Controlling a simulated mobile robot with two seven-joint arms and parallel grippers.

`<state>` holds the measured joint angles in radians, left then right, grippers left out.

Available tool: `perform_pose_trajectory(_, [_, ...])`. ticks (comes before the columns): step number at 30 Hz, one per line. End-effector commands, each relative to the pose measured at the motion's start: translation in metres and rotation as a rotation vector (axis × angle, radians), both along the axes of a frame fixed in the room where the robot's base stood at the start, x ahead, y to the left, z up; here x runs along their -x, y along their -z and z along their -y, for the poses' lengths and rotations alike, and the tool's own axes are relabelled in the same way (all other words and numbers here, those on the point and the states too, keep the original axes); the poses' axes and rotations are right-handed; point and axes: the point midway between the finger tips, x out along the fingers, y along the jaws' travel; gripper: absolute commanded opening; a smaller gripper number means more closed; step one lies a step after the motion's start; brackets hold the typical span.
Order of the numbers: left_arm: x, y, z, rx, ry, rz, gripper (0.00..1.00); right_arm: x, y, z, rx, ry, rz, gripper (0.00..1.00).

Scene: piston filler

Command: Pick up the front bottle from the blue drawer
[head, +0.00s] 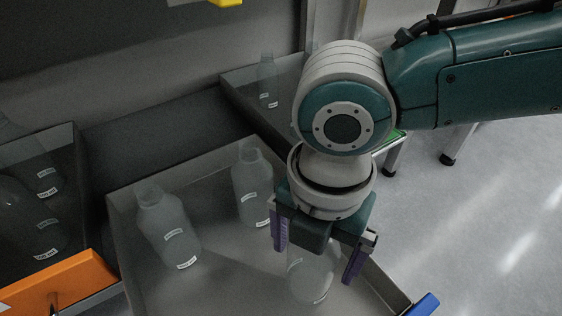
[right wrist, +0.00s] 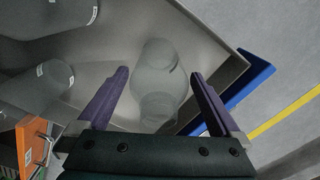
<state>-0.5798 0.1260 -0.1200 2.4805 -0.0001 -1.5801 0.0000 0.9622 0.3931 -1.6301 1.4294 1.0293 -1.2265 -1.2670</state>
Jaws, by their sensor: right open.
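The blue drawer (head: 222,152) is a grey open tray with a blue handle (head: 424,305), and the handle also shows in the right wrist view (right wrist: 250,80). Its front bottle (head: 311,276) is translucent and upright near the handle end, partly hidden behind my gripper. My right gripper (head: 315,262) is open and points down, with its purple fingers on either side of this bottle. In the right wrist view the front bottle (right wrist: 160,68) lies between the open fingers, with a visible gap to each. I cannot tell how far down the fingers reach. My left gripper is not in view.
Two more bottles, one at the left (head: 168,228) and one behind (head: 252,186), stand in the same drawer. A drawer with an orange handle (head: 62,283) holds bottles at the left. Another drawer behind holds a bottle (head: 267,80). Open floor (head: 500,200) lies right.

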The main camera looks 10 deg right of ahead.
Motion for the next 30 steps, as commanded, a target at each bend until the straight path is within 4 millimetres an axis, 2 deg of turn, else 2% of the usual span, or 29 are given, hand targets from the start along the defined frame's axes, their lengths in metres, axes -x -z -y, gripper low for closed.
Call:
perform_pose_trajectory(1, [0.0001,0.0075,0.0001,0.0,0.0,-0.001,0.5,-0.0005,0.0074,-0.0003,-0.001,0.0,0.001,1.0])
perform_pose_trajectory(8, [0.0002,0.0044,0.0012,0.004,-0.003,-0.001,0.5,-0.0006,0.0046,-0.0004,-0.001,0.001,0.001,0.99])
perform_pose_trajectory(27, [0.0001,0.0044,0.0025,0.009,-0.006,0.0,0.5,-0.0003,0.0048,-0.0004,-0.001,0.001,0.001,0.27])
perform_pose_trajectory(30, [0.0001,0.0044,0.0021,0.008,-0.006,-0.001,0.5,-0.0004,0.0048,-0.0003,-0.001,0.001,0.001,0.24])
